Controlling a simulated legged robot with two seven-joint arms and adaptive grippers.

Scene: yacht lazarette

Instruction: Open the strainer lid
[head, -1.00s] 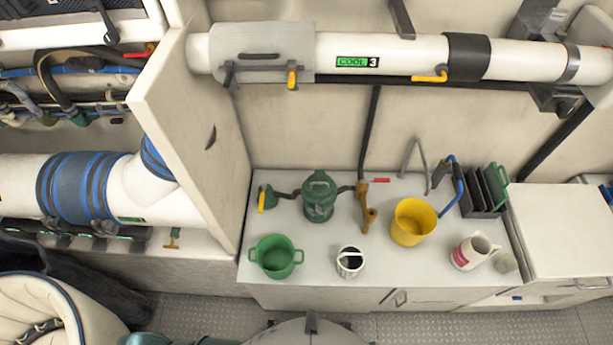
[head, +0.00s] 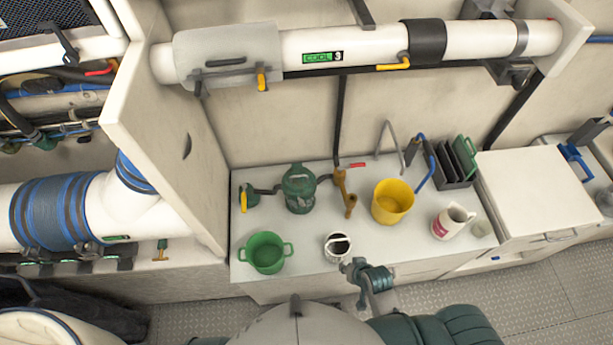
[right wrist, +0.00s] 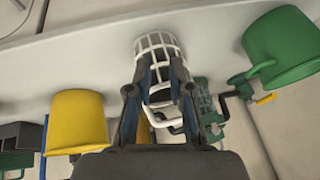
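The strainer (head: 300,190) is a green canister with a green lid (head: 299,172) and handle on top. It stands upright on the white counter, joined to dark pipes on both sides, and the lid looks shut. In the right wrist view, part of the green strainer (right wrist: 209,118) shows behind my gripper. My right gripper (head: 357,270) is at the counter's front edge, in front of and to the right of the strainer. In the right wrist view my gripper (right wrist: 157,80) has its fingers apart, with a white basket (right wrist: 154,44) beyond them. Contact with the basket cannot be told. My left gripper is not in view.
On the counter (head: 300,240), a green pot (head: 266,254) stands front left and the white basket (head: 337,246) front centre. A brown handle (head: 345,193), yellow bucket (head: 392,202) and white jug (head: 452,222) stand to the right. A tall panel (head: 165,130) bounds the left.

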